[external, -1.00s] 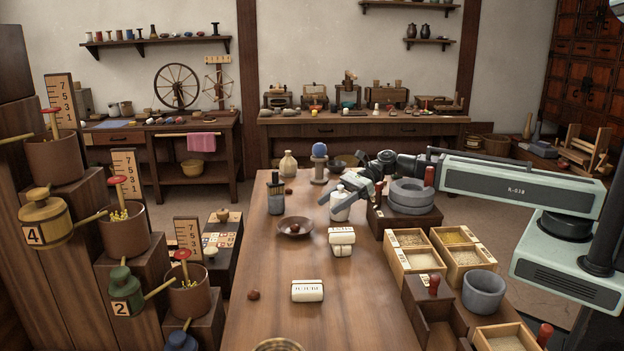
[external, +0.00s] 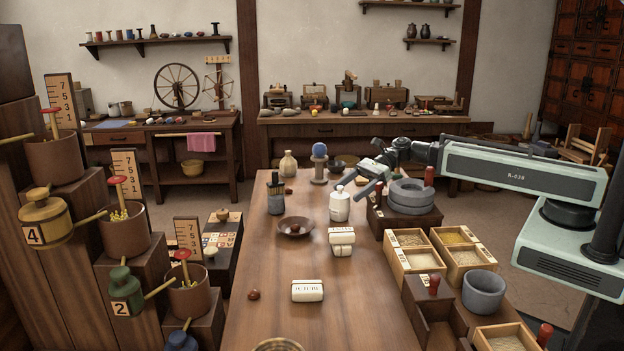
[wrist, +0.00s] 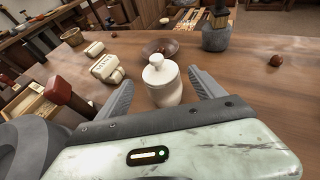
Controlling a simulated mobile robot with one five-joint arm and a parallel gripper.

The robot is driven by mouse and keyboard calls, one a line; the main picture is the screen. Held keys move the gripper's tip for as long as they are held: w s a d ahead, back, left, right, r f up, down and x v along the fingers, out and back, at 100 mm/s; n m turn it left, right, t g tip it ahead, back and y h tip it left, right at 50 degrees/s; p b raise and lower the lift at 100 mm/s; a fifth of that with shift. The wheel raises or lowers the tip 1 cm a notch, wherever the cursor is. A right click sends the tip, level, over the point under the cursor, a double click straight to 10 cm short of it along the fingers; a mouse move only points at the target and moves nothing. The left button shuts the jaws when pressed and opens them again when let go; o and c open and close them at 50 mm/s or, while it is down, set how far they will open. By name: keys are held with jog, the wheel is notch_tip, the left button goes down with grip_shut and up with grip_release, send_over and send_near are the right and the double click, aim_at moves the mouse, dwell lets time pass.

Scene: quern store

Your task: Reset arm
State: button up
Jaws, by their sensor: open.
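My gripper (external: 356,188) is open and empty. In the external view it hangs up and to the right of a white lidded jar (external: 340,208), over the far right part of the table, near the grey quern (external: 410,196). In the wrist view the jar (wrist: 164,86) stands upright on the table beyond my gripper, seen between its spread fingers. The jar appears apart from both fingers.
A dark bowl (external: 282,230) with a brown ball, a dark-topped grey pot (external: 275,200) and white blocks (external: 307,291) stand on the table (external: 265,310). Grain boxes (external: 394,265) and a red-handled peg (external: 428,176) are on the right.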

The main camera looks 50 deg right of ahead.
dwell(0.4)
jog(key=w+d+r+h+p, duration=0.1)
jog(key=d+r+h+p, duration=0.1)
jog(key=d+r+p, duration=0.75)
jog(key=s+d+f+n+g+h+p, duration=0.1)
jog(key=s+d+f+n+h+p, duration=0.1)
jog(key=d+n, duration=0.4)
jog(key=s+d+f+n+g+h+p, duration=0.1)
jog(key=s+d+f+n+h+p, duration=0.1)
jog(key=d+n+h, duration=0.3)
jog(key=s+d+f+n+g+h+p, duration=0.1)
jog(key=s+d+f+n+h+p, duration=0.1)
jog(key=d+n, duration=0.6)
jog(key=shift+s+f+n+h+p, duration=0.25)
jog(key=shift+s+n+h+p, duration=0.3)
jog(key=shift+n+h+p, duration=0.5)
